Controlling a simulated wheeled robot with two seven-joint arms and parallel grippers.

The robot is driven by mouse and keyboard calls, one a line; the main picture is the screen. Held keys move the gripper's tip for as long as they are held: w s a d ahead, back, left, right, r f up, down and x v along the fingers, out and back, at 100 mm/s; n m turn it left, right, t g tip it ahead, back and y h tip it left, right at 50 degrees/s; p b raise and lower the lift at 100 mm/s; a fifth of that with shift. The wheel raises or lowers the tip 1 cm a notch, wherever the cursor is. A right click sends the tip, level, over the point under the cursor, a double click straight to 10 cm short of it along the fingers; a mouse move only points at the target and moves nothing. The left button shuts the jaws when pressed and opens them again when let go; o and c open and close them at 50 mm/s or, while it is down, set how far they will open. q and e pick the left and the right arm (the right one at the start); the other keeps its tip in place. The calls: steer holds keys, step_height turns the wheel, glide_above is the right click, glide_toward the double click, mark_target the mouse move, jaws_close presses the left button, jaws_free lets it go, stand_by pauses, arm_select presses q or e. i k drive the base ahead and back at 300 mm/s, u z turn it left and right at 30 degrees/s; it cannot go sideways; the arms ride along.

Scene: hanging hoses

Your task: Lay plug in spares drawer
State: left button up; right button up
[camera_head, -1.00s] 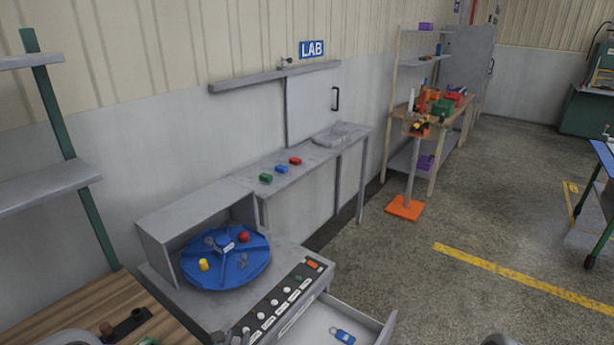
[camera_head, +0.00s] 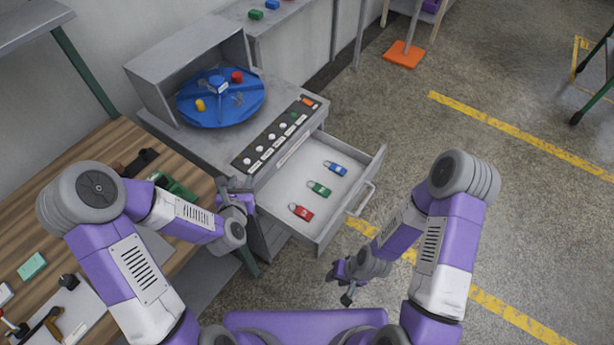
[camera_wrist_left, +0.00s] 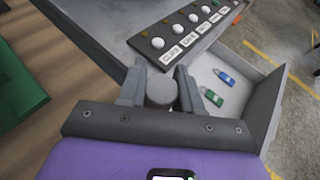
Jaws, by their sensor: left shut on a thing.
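My left gripper (camera_head: 236,186) is shut on a grey round plug (camera_wrist_left: 161,91), which sits between its two fingers in the left wrist view. In the head view the gripper is beside the left front of the grey cabinet, left of the open drawer (camera_head: 272,193). The drawer is pulled out and holds a red padlock (camera_head: 301,212), a green padlock (camera_head: 319,188) and a blue padlock (camera_head: 336,168) in a row, with bare floor to their left. My right gripper (camera_head: 343,284) hangs apart from the drawer, at its lower right; its finger opening is unclear.
A blue turntable (camera_head: 221,110) with small parts stands on the cabinet, behind a button panel (camera_head: 281,134). A wooden bench (camera_head: 65,215) with a green block (camera_head: 178,187) and tools lies at the left. The floor right of the drawer is clear.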

mark_target(326, 178)
steer(key=k, duration=0.9)
steer(key=z, duration=0.65)
steer(key=i, duration=0.85)
steer(key=u, duration=0.6)
steer(key=i, duration=0.5)
steer(key=u, duration=0.05)
